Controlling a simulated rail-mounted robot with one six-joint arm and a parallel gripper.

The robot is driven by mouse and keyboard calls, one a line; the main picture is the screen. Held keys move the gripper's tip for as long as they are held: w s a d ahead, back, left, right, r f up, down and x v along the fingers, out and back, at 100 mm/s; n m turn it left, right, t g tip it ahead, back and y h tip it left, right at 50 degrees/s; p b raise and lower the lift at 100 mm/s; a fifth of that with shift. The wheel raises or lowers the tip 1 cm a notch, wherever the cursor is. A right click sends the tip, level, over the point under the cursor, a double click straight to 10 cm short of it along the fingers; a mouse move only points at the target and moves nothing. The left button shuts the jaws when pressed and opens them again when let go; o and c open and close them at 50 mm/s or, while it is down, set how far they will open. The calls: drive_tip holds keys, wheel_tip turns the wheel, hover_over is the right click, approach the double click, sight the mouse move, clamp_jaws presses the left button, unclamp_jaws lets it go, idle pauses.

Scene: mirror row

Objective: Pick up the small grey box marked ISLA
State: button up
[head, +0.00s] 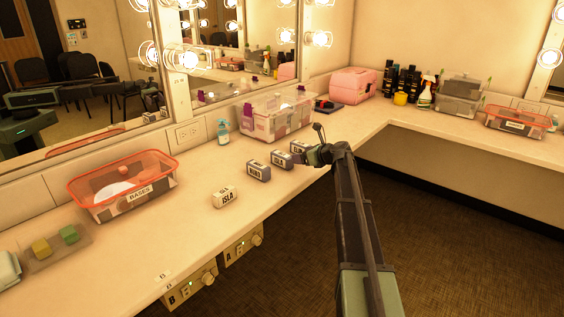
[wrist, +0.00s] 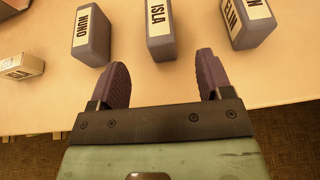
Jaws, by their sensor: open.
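The small grey box marked ISLA (wrist: 160,42) stands on the counter, straight ahead of my gripper (wrist: 162,62) in the wrist view. It lies between the lines of the two fingers, just beyond their tips and apart from them. In the head view the grey ISLA box (head: 282,161) is the middle one of three grey boxes. My gripper (head: 314,154) is at the counter's front edge, to its right; its jaws are open and empty. A white box (head: 224,198) also marked ISLA stands nearer at the left; it also shows in the wrist view (wrist: 22,68).
A red-rimmed bin (head: 150,197) stands left. Mirrors back the counter.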

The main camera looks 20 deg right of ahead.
sight(286, 156)
drive_tip(key=x, duration=0.2)
drive_tip(key=b+x, duration=0.1)
drive_tip(key=x, duration=0.1)
drive_tip(key=shift+s+d+f, duration=0.1)
drive_tip(key=shift+f, duration=0.1)
drive_tip(key=shift+w+a, duration=0.25)
drive_tip(key=shift+w, duration=0.05)
drive_tip(key=b+x, duration=0.2)
drive_tip(key=x, duration=0.3)
drive_tip(key=shift+w+a, duration=0.1)
drive_tip(key=c, duration=1.1)
